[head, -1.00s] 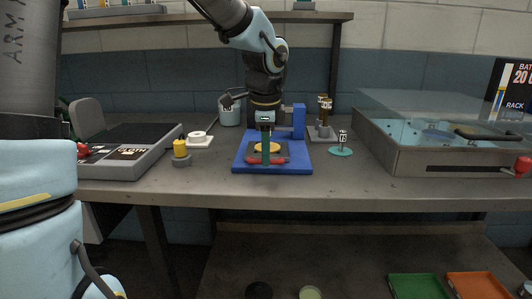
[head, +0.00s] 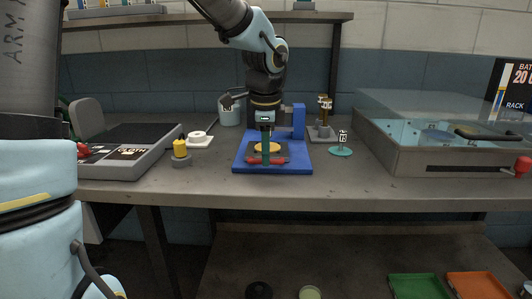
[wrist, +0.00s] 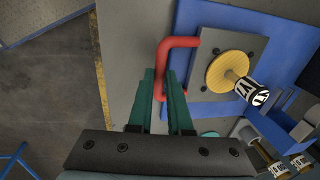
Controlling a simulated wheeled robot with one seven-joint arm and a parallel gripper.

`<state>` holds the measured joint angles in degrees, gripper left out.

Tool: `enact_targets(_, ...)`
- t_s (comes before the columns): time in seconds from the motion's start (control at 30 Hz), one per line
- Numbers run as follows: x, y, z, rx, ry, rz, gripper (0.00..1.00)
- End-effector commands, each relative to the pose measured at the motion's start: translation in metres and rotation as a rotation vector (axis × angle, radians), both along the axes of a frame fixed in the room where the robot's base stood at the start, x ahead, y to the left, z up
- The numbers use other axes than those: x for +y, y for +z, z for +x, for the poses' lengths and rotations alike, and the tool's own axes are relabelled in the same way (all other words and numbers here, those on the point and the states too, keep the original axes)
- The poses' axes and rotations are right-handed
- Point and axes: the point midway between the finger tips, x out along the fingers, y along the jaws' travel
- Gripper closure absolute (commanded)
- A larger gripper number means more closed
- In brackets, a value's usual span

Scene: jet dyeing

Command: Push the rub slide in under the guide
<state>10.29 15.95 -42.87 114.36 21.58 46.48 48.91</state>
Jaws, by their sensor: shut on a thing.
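The rub slide is a dark grey plate (head: 281,150) with a red handle (head: 278,160) at its front, lying on a blue base (head: 240,163). A yellow disc (head: 262,147) sits on the plate; a labelled black-and-white cylinder (wrist: 252,92) stands over this disc in the wrist view. A blue upright (head: 299,120), apparently the guide, rises at the back right of the base. My gripper (head: 265,158) points down at the front of the slide. In the wrist view its teal fingers (wrist: 160,76) are shut on the red handle (wrist: 180,42).
A teal disc with a labelled post (head: 341,151) and a grey stand (head: 321,132) are right of the base. A glass-topped tank (head: 430,160) fills the right. A yellow-topped knob (head: 180,148) and a grey machine (head: 125,150) are left. The bench front is clear.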

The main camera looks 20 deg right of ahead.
Motion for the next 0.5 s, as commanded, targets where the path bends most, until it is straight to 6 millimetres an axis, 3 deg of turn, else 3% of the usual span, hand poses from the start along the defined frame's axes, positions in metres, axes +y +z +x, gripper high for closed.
enact_targets(0.37, -0.001, 0.001, 0.001, -0.001, 0.000, -0.001, 1.00)
enact_targets(0.5, -0.009, 0.003, 0.017, 0.002, -0.001, -0.004, 1.00)
